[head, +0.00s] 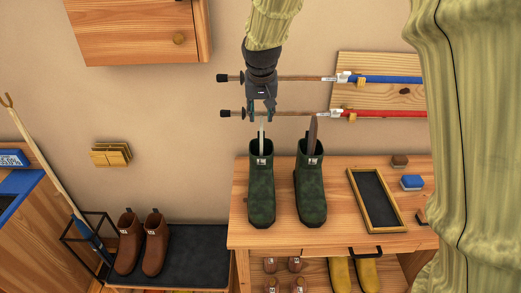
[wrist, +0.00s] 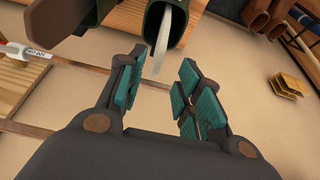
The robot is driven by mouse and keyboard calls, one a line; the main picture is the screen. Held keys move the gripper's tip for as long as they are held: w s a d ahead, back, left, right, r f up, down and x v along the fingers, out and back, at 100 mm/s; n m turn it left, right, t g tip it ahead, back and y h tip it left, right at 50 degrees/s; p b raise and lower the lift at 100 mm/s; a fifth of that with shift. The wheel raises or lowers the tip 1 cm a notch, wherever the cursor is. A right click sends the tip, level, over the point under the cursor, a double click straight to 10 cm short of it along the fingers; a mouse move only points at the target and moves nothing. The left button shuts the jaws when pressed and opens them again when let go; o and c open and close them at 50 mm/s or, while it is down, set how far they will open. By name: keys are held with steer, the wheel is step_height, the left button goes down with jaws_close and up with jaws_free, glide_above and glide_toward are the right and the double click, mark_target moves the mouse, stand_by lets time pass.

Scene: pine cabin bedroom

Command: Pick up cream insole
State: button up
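The cream insole (head: 262,132) stands upright, poking out of the top of the left green boot (head: 262,190) on the wooden bench. My gripper (head: 262,112) points down just above it, with the fingers apart. In the wrist view the cream insole (wrist: 163,42) reaches toward the gap between my open fingers (wrist: 158,65), and neither finger appears to touch it. Its lower part is hidden inside the boot. A brown insole (head: 312,130) sticks out of the right green boot (head: 311,190); it also shows at the upper left of the wrist view (wrist: 65,18).
The bench (head: 340,225) also holds a black-faced framed tray (head: 377,200), a blue block (head: 412,183) and a brown block (head: 399,161). Horizontal poles with red (head: 390,113) and blue (head: 390,79) sections run along the wall behind. Brown boots (head: 142,243) stand at lower left.

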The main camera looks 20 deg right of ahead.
mark_target(262, 120)
steer(key=shift+w+f, duration=0.3)
steer(key=shift+f, duration=0.35)
steer(key=x, duration=0.4)
steer(key=shift+w+d+f+p, duration=0.1)
steer(key=shift+d+p, duration=0.15)
steer(key=shift+p, duration=0.05)
steer(key=shift+p+x, duration=1.1)
steer(key=shift+x, duration=2)
steer(key=shift+w, duration=0.1)
jaws_close()
